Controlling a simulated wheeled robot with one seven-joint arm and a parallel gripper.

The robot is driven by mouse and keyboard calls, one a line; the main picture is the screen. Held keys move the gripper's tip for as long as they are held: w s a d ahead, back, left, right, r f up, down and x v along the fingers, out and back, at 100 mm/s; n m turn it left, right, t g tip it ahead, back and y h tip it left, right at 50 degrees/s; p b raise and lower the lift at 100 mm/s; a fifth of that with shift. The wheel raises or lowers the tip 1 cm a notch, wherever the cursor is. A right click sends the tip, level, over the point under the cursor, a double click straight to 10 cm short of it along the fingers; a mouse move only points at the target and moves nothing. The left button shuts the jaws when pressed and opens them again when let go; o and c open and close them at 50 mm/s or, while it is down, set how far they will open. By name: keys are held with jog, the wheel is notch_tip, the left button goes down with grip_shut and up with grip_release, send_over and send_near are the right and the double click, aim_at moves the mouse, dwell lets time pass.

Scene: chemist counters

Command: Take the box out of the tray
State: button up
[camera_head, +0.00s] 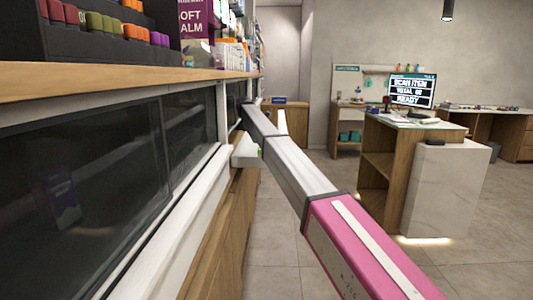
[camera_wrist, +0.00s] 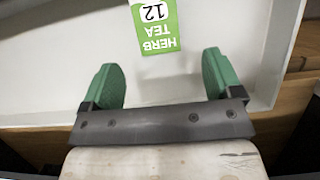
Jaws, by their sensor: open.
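The box is green with white lettering, "HERB TEA 12" (camera_wrist: 157,28), and lies in the white tray (camera_wrist: 55,75) at the top middle of the wrist view. Its upper part is cut off by the picture edge. My gripper (camera_wrist: 163,62) has two green fingers spread wide, with nothing between them. The fingertips reach over the tray floor, just short of the box, one to each side of its line. In the head view the box cannot be made out clearly, and my gripper is not clearly visible.
A long counter with dark glass (camera_head: 90,180) runs along the left, with a wooden shelf (camera_head: 120,75) of products above. A checkout stand (camera_head: 400,170) with a screen (camera_head: 411,91) stands at the right. The tiled floor (camera_head: 275,240) between them is open.

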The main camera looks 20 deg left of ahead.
jog(key=shift+x, duration=3.75)
jog(key=shift+w+r, duration=0.1)
jog(key=shift+w, duration=0.05)
jog(key=c, duration=1)
